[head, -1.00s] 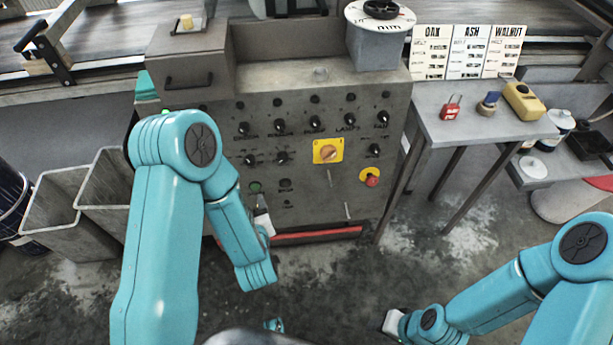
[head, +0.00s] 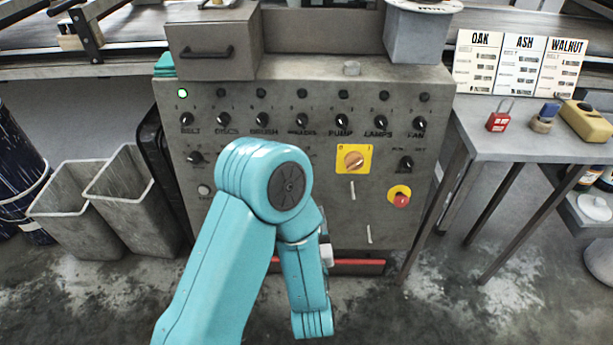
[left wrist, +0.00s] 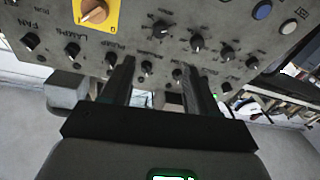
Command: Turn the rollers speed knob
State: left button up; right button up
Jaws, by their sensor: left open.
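The grey control panel (head: 390,225) carries a top row of black knobs labelled BELT, DISCS, BRUSH, one blurred name, PUMP, LAMPS and FAN. The blurred top-row knob (head: 302,121) stands between BRUSH and PUMP. A lower row also holds black knobs; its left one (head: 195,158) shows, while my left arm hides those in its middle. In the left wrist view several lower-row knobs show, including one near the yellow plate (left wrist: 160,28); their labels are too small to read. My left gripper (left wrist: 154,66) is open and empty, its fingers pointing toward the panel. My right gripper is out of view.
A yellow plate with an orange rotary switch (head: 354,159) and a red emergency button (head: 400,197) sit right of my arm. A green lamp (head: 182,93) glows above BELT. Grey bins (head: 62,215) stand left, a side table (head: 490,145) right.

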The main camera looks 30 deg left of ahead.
pick_arm(q)
jog(key=b+x, duration=0.4)
jog(key=x, duration=1.2)
jog(key=c, duration=1)
jog(key=shift+c, duration=0.2)
